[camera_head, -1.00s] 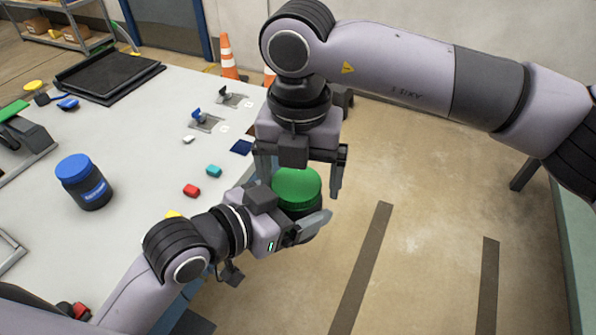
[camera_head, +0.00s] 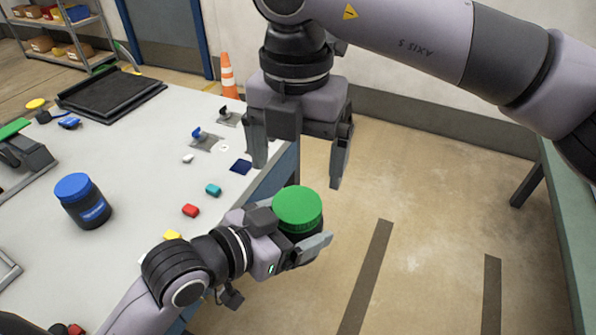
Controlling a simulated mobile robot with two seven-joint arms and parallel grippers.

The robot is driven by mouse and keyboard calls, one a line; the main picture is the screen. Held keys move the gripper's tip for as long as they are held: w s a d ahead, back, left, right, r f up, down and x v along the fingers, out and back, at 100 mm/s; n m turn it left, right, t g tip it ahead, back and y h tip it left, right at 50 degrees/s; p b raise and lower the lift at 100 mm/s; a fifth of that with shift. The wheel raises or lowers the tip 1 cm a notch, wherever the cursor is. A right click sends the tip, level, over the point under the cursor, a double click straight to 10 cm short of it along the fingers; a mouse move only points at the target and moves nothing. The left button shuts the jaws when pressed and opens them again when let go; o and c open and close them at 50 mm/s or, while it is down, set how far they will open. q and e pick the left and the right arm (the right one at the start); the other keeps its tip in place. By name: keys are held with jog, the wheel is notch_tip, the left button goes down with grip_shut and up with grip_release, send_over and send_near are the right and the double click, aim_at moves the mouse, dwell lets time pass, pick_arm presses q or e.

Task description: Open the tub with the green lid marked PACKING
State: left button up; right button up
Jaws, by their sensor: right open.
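The tub (camera_head: 301,236) has a dark body and a green lid (camera_head: 298,208), which sits on top of it. It is off the table's right edge, over the floor. My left gripper (camera_head: 306,244) is shut on the tub's body below the lid; one finger shows in front and the other is hidden. My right gripper (camera_head: 298,176) is open and empty, pointing down just above the lid, with its fingers spread and apart from it. Any marking on the tub is not readable from here.
A dark tub with a blue lid (camera_head: 82,201) stands on the white table (camera_head: 130,150). Small red (camera_head: 190,210) and teal (camera_head: 213,190) blocks lie near the table's right edge. A black tray (camera_head: 110,92) lies at the back. The floor to the right is clear.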

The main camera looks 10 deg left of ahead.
aim_at(297, 203)
jog(key=shift+r+m, duration=0.3)
jog(key=shift+r, duration=0.1)
jog(key=shift+f, duration=0.1)
notch_tip(297, 203, down, 7)
jog(key=shift+f, duration=0.2)
jog(key=c, duration=1.1)
jog(key=shift+n, duration=1)
jog(key=shift+r, duration=0.2)
